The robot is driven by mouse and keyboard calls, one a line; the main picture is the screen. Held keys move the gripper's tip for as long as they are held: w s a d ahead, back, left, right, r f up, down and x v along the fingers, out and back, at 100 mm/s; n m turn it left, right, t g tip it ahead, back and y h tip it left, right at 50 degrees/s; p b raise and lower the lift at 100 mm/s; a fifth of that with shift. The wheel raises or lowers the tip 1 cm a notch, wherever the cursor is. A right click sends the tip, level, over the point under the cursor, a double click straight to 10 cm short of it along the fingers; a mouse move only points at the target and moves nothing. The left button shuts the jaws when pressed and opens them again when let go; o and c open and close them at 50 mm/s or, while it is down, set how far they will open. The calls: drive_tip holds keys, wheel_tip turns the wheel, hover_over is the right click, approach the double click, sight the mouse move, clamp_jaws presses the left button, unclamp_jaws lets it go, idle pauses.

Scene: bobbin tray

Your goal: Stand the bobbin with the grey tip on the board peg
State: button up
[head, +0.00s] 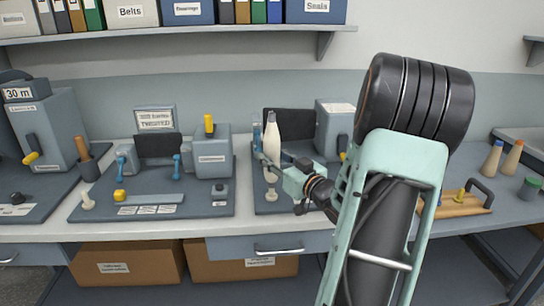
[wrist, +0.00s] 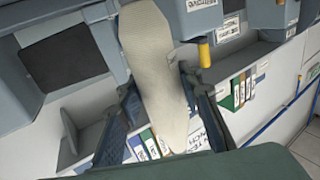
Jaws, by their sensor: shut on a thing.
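The cream bobbin (head: 274,145) with a grey tip at its top is held upright in my gripper (head: 265,156), above the bench. In the wrist view the bobbin (wrist: 155,70) fills the space between the two dark fingers of my gripper (wrist: 158,95), which are shut on it. Its grey tip is not clear in that view. At the right, a wooden board (head: 447,211) lies on the bench, partly hidden by my arm. A short yellow peg (head: 461,196) shows on it. My gripper is well to the left of the board.
Two tan bobbins (head: 491,158) and a green-topped pot (head: 530,188) stand right of the board. A grey machine (head: 211,155) stands left of my gripper, and another grey unit (head: 335,127) stands behind it. A small pale knobbed post (head: 271,192) is below my gripper.

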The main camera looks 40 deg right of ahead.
drive_tip(key=shift+f+b, duration=1.45)
drive_tip(key=shift+f, duration=0.35)
drive_tip(key=o, duration=1.3)
drive_tip(key=s, duration=1.2)
drive_tip(key=shift+a, duration=0.35)
drive_tip(key=shift+r, duration=0.1)
